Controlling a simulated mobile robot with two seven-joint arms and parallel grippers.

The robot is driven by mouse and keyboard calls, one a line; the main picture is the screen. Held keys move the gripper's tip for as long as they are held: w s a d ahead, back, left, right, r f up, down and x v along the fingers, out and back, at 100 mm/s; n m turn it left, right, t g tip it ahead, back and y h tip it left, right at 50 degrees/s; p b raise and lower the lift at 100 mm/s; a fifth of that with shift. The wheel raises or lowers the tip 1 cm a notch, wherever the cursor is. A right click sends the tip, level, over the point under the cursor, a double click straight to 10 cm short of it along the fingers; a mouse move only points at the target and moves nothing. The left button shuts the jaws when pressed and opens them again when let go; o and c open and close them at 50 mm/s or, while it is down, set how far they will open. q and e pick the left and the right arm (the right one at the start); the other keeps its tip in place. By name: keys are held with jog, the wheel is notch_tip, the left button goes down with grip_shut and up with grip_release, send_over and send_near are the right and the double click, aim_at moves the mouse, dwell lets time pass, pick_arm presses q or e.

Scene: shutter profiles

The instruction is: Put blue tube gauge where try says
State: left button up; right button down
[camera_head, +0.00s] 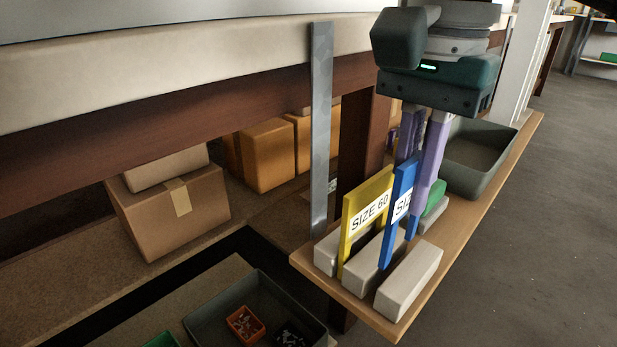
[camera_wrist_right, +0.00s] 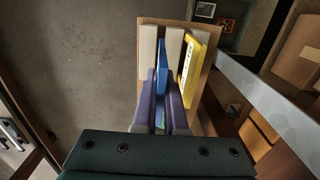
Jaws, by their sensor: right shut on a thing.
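The blue gauge (camera_head: 402,205) is an upright blue plate with a white label reading "SIZ", the rest hidden by a finger. My right gripper (camera_head: 420,200), with purple fingers, is shut on it from above. Its lower edge is at the gap between the middle and front pale blocks; I cannot tell whether it touches the bottom. In the right wrist view the blue gauge (camera_wrist_right: 162,60) shows between the fingers. A yellow gauge (camera_head: 366,212) labelled "SIZE 60" stands in the neighbouring gap; it also shows in the wrist view (camera_wrist_right: 191,72). My left gripper is not in view.
The pale blocks (camera_head: 409,283) sit on a narrow wooden shelf (camera_head: 520,145). A dark grey tray (camera_head: 490,160) stands behind. A grey metal strip (camera_head: 320,130) rises at the left. A lower dark bin (camera_head: 205,322) holds small boxes. Open floor lies right.

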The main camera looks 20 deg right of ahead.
notch_tip(320, 180, down, 4)
jog(key=shift+r+b, duration=0.1)
jog(key=shift+b, duration=0.55)
jog(key=shift+f, duration=0.3)
jog(key=shift+f, duration=0.15)
jog(key=c, duration=1)
grip_release()
jog(key=shift+r, duration=0.25)
notch_tip(320, 180, up, 11)
jog(key=p, duration=0.4)
jog(key=shift+f, duration=0.1)
jog(key=shift+r, duration=0.55)
